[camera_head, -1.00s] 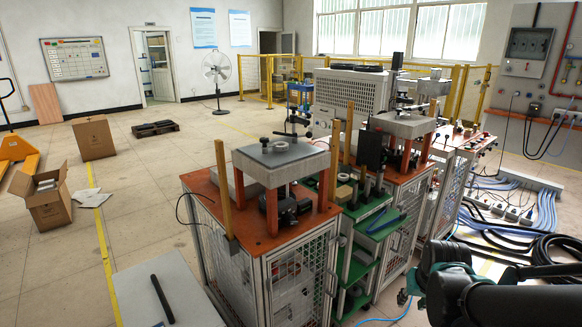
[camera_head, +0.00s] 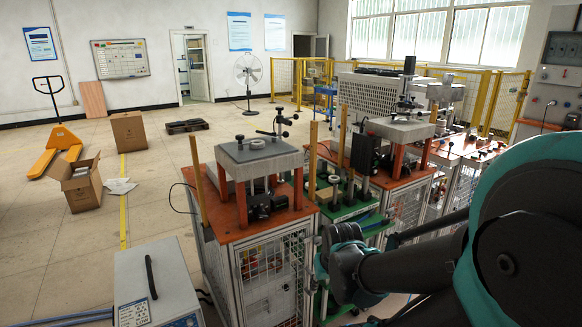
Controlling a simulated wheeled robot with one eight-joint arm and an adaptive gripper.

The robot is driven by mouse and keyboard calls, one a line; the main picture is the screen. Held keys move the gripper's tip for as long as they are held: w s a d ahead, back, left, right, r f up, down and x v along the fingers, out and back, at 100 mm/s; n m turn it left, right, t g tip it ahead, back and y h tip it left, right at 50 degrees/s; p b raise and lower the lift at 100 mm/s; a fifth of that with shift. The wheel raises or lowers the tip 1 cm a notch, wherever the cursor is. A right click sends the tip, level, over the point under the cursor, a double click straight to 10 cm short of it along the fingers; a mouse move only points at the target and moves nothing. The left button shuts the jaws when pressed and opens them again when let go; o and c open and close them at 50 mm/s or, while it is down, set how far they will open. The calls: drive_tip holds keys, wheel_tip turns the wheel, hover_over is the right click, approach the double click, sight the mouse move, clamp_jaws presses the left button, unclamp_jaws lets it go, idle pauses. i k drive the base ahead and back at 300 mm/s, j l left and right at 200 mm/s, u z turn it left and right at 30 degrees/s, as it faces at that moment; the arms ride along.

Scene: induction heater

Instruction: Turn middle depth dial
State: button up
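I cannot make out the middle depth dial in this view. Several machines stand in a row at the centre and right. The near machine (camera_head: 258,156) has a grey top plate over an orange deck, with small dark knobs on the plate. A second machine (camera_head: 400,130) with a similar raised plate stands behind it to the right. My teal and black arm fills the lower right and hides parts of the machines. My gripper is not visible.
A grey box with a black handle (camera_head: 160,290) stands at the lower left front. An open carton (camera_head: 82,186), a yellow pallet jack (camera_head: 57,150) and a standing fan (camera_head: 247,75) are on the floor farther back. The floor left of the machines is mostly clear.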

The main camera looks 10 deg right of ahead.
sight(406, 170)
drive_tip(key=l+u, duration=0.1)
drive_tip(key=l, duration=0.7)
drive_tip(key=k+l+u, duration=0.15)
drive_tip(key=l, duration=0.65)
drive_tip(key=i+l+z, duration=0.15)
drive_tip(key=l, duration=0.15)
